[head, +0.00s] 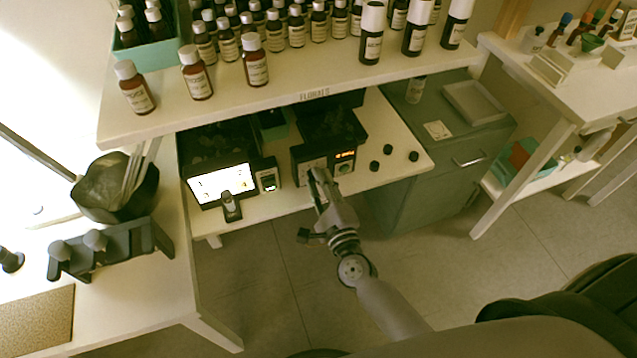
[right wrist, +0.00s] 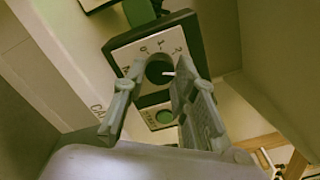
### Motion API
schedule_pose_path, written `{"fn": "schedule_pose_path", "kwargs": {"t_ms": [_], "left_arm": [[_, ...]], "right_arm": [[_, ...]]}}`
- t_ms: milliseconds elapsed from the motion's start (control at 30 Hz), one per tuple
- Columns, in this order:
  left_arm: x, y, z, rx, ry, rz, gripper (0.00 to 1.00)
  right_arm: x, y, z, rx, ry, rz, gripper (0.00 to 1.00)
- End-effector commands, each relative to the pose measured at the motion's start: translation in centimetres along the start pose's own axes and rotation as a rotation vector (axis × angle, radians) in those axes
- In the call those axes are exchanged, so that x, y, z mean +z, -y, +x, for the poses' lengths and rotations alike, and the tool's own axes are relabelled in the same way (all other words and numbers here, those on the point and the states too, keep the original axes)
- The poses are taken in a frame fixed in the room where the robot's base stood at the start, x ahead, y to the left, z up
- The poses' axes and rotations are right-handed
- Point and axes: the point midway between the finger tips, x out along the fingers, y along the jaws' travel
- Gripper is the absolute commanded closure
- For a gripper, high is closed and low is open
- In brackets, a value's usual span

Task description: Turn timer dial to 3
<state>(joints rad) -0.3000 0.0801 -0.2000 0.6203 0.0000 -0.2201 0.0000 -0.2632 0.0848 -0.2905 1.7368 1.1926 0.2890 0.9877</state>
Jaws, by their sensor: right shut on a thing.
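The timer (head: 344,155) is a dark box with a small orange lit display, on the lower shelf under the bottle shelf. In the right wrist view its pale face (right wrist: 142,50) bears numbers around a dark round dial (right wrist: 158,69). A short white pointer mark on the dial points toward the right of that picture; the number it meets is hidden by a finger. My right gripper (head: 316,176) reaches the front of the timer. In the right wrist view its two fingers (right wrist: 157,78) sit on either side of the dial, shut on it. My left gripper is not in view.
Several black knobs (head: 374,166) lie to the right. The bottle shelf (head: 300,95) overhangs above. A green button (right wrist: 165,116) lies below the dial.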

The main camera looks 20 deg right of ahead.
Motion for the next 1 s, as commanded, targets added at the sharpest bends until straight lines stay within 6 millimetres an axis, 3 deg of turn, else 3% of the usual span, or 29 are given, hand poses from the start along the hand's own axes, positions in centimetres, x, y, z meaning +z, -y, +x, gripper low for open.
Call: {"fn": "schedule_pose_path", "kwargs": {"t_ms": [200,233,500,833,1000], "left_arm": [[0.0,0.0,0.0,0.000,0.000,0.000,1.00],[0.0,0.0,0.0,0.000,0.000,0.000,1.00],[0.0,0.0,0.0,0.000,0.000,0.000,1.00],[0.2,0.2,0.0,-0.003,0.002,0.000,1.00],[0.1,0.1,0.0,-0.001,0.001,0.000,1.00]], "right_arm": [[-0.1,-0.1,-0.1,0.002,-0.002,0.000,1.00],[-0.1,-0.1,-0.1,0.002,-0.002,-0.001,0.73],[-0.1,0.0,0.0,0.001,-0.001,-0.001,0.55],[0.0,0.0,-0.2,0.001,0.000,-0.002,0.54],[-0.1,-0.1,-2.0,0.004,0.000,-0.002,0.54]]}}
